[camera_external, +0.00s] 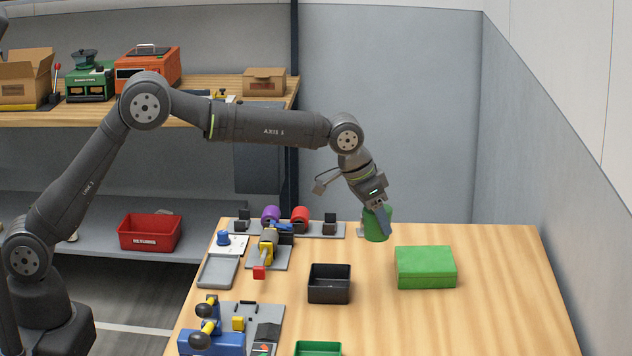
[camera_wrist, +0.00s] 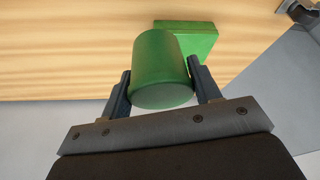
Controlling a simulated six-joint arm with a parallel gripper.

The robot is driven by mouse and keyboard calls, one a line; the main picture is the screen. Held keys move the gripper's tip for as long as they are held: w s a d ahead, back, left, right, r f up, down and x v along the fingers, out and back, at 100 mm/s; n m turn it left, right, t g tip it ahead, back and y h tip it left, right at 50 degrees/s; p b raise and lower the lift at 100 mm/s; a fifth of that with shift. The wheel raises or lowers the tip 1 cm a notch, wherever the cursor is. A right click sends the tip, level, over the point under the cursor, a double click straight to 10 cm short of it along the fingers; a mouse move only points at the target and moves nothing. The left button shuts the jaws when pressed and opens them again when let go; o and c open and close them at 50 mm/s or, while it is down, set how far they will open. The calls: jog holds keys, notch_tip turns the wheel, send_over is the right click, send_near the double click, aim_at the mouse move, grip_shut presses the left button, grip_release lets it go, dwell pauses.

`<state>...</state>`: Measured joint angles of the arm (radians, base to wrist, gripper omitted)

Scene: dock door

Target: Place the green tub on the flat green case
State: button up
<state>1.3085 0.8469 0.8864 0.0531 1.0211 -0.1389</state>
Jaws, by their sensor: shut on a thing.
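The green tub (camera_external: 376,226) is near the back of the table, a little beyond and to the left of the flat green case. My gripper (camera_external: 376,208) is shut on the tub from above. In the wrist view the tub (camera_wrist: 162,72) sits between the two fingers of my gripper (camera_wrist: 162,88). I cannot tell whether the tub touches the table. The flat green case (camera_external: 425,267) lies shut on the right of the table, with nothing on its top. In the wrist view the case (camera_wrist: 200,38) shows partly behind the tub.
A black open bin (camera_external: 329,284) stands left of the case. A green tray (camera_external: 317,348) is at the front edge of the picture. Fixtures with a red and a purple roll (camera_external: 300,216) and a blue device (camera_external: 212,338) fill the left side. The table's right side is clear.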

jog(key=s+d+r, duration=0.2)
jog(key=s+d, duration=0.4)
send_over(413, 264)
notch_tip(413, 264, down, 7)
jog(key=shift+w+r, duration=0.1)
jog(key=shift+f, duration=2)
jog(key=shift+f, duration=0.1)
jog(key=o, duration=1)
jog(key=shift+f, duration=0.1)
jog(key=shift+o, duration=0.3)
jog(key=shift+r, duration=0.45)
jog(key=v, duration=1.1)
jog(key=shift+a+r, duration=0.2)
jog(key=shift+a, duration=0.1)
